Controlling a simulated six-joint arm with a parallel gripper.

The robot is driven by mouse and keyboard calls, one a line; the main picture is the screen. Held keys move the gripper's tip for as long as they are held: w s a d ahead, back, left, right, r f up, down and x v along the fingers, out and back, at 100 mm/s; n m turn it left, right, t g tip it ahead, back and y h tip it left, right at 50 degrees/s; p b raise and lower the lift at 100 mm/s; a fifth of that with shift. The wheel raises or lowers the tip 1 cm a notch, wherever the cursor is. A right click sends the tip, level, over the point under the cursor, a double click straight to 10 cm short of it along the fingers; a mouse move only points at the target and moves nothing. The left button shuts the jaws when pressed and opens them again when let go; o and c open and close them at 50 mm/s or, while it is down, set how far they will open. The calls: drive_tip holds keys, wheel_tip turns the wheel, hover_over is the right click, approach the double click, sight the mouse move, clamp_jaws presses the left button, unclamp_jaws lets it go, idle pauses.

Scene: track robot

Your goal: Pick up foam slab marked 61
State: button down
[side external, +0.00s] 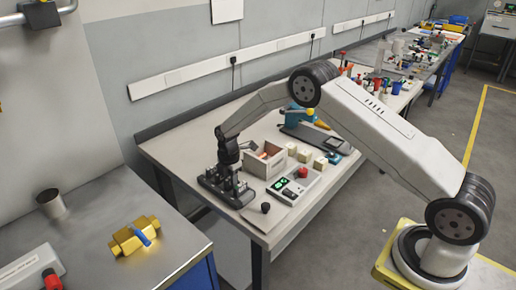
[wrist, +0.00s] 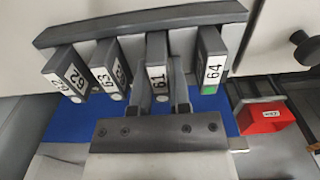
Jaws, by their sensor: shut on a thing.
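The foam slab marked 61 (wrist: 157,72) is a narrow dark grey block with a white label, in the middle of the wrist view. My gripper (wrist: 162,92) is shut on it, with one finger on each side. The slab's far end is close to a dark grey rack (wrist: 120,27); I cannot tell whether it is still seated there. In the side view my gripper (side external: 236,184) is down at the dark rack (side external: 212,184) on the bench, and the slab is too small to make out.
Slabs marked 62 (wrist: 66,74) and 63 (wrist: 108,72) stand left of the held slab, and 64 (wrist: 211,62) stands close on its right. A red bin (wrist: 266,117) is at the right. An open box (side external: 265,160) and a control panel (side external: 294,184) are beside the rack.

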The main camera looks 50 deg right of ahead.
drive_tip(key=shift+r, duration=0.35)
wheel_tip(320, 180, up, 2)
drive_tip(key=shift+r, duration=0.1)
drive_tip(key=s+r, duration=0.4)
drive_tip(key=r, duration=0.1)
drive_tip(key=shift+s+a+r, duration=0.1)
drive_tip(key=shift+s+r, duration=0.05)
drive_tip(key=shift+s, duration=0.15)
drive_tip(key=s+r, duration=0.4)
drive_tip(key=s, duration=0.5)
drive_tip(key=shift+s+a, duration=0.15)
drive_tip(key=shift+s, duration=0.1)
drive_tip(key=shift+r, duration=0.1)
